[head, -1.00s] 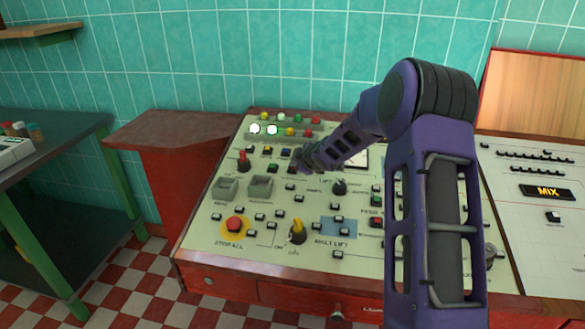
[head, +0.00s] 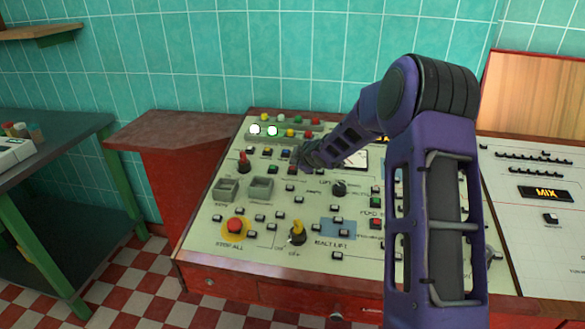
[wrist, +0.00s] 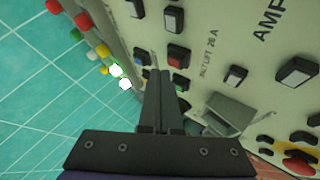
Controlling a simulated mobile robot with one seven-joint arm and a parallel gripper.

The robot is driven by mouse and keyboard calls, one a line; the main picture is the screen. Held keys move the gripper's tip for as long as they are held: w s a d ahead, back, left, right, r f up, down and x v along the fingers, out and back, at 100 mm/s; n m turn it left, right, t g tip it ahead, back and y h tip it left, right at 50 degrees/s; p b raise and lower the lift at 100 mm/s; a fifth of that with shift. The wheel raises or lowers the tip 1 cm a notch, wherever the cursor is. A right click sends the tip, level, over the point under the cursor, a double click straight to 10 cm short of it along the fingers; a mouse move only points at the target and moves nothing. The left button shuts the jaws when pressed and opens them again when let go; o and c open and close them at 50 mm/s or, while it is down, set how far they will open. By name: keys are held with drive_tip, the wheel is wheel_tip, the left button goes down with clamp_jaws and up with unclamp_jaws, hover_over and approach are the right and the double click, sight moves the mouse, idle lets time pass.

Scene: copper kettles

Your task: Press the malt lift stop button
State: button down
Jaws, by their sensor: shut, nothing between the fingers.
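The cream control panel (head: 300,205) fills the middle of the head view. My gripper (head: 299,160) is over its upper part, with its tip partly hidden by my wrist. In the wrist view my gripper (wrist: 160,73) shows its two dark fingers together, with nothing between them. A red square button (wrist: 178,56) in a black frame lies just beyond and right of the fingertips, beside a label that reads roughly "LT LIFT 26 A". It also shows as a small red button (head: 292,170) below the gripper in the head view. I cannot tell whether the fingers touch it.
A blue button (wrist: 144,55) lies left of the fingertips, and a grey raised box (wrist: 229,112) lies to the right. Coloured lamps (head: 290,132) line the panel's back, two glowing white. A red mushroom button (head: 235,225) marked STOP ALL is at front left.

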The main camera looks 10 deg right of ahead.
drive_tip(key=shift+r, duration=0.1)
drive_tip(key=r+p, duration=0.2)
drive_tip(key=s+r+p, duration=0.1)
drive_tip(key=r+p, duration=0.1)
drive_tip(key=shift+a+r, duration=0.15)
drive_tip(key=shift+r, duration=0.2)
drive_tip(key=shift+r, duration=0.1)
